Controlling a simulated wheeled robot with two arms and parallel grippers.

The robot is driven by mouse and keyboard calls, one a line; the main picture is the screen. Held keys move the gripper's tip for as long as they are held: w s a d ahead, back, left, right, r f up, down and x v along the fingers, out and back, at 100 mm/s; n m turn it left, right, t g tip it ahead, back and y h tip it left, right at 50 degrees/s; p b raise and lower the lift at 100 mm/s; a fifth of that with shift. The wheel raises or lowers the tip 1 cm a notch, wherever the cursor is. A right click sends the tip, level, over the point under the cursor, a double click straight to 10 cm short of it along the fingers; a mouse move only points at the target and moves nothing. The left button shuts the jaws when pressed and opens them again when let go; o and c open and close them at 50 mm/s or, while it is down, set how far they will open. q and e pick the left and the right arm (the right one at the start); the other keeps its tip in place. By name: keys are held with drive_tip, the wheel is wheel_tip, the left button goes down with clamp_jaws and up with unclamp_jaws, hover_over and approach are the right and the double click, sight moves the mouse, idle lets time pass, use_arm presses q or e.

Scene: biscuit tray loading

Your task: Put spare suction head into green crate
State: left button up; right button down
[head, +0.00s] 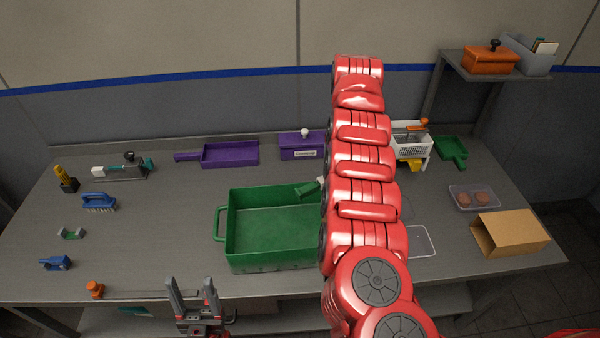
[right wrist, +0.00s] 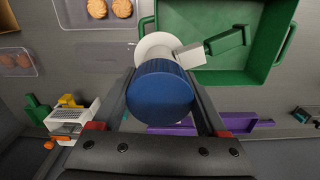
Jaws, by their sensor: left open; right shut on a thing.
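The green crate (head: 270,262) stands open near the middle of the table; its right end is hidden behind my red right arm in the head view. It also shows in the right wrist view (right wrist: 180,20). My right gripper (right wrist: 160,85) is shut on a blue cylinder with a white disc at its far end, which I take as the suction head (right wrist: 160,98). It is held beside the crate in that picture; its height is unclear. The head view hides this gripper. My left gripper (head: 190,283) is open and empty at the table's front edge.
A green-handled piece with a pale end (head: 306,188) is at the crate's far rim. Behind are a purple tray (head: 230,154) and purple box (head: 300,146). A white basket (head: 412,146), biscuit tray (head: 473,198) and cardboard box (head: 510,233) stand right. Several tools lie left.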

drive_tip(key=a+f+m+p, duration=0.4)
drive_tip(key=a+p, duration=0.3)
drive_tip(key=a, duration=0.5)
drive_tip(key=shift+w+f, duration=0.2)
drive_tip(key=shift+f, duration=0.25)
wheel_tip(320, 180, down, 15)
drive_tip(key=b, duration=1.1)
drive_tip(key=shift+b, duration=0.35)
drive_tip(key=shift+f+b, duration=0.9)
drive_tip(key=shift+f, duration=0.05)
unclamp_jaws()
drive_tip(key=shift+s, duration=0.1)
